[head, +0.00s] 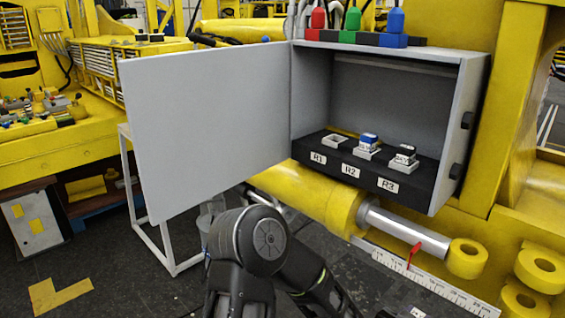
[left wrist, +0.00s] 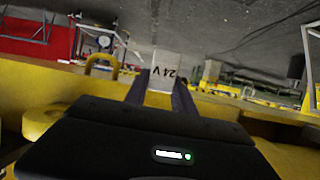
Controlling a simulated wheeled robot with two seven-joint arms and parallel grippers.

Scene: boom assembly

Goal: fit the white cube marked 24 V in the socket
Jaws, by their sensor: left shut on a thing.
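The white cube marked 24 V (left wrist: 166,68) sits between the two dark fingers of my left gripper (left wrist: 161,84) in the left wrist view; the gripper is shut on it. The lettering appears upside down there. In the head view, the socket labelled R1 (head: 333,141) is empty in the open grey cabinet. The R2 socket (head: 367,154) holds a blue-topped white block (head: 369,140), and the R3 socket (head: 400,165) holds a black-topped one (head: 405,153). Neither the held cube nor a gripper shows in the head view. My right gripper is out of sight.
The cabinet door (head: 210,125) stands open to the left. The sockets sit on a black ledge (head: 425,185) inside the cabinet (head: 475,95). A yellow cylinder (head: 320,205) with a steel rod (head: 405,232) runs below. Red, green and blue connectors stand on the cabinet top.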

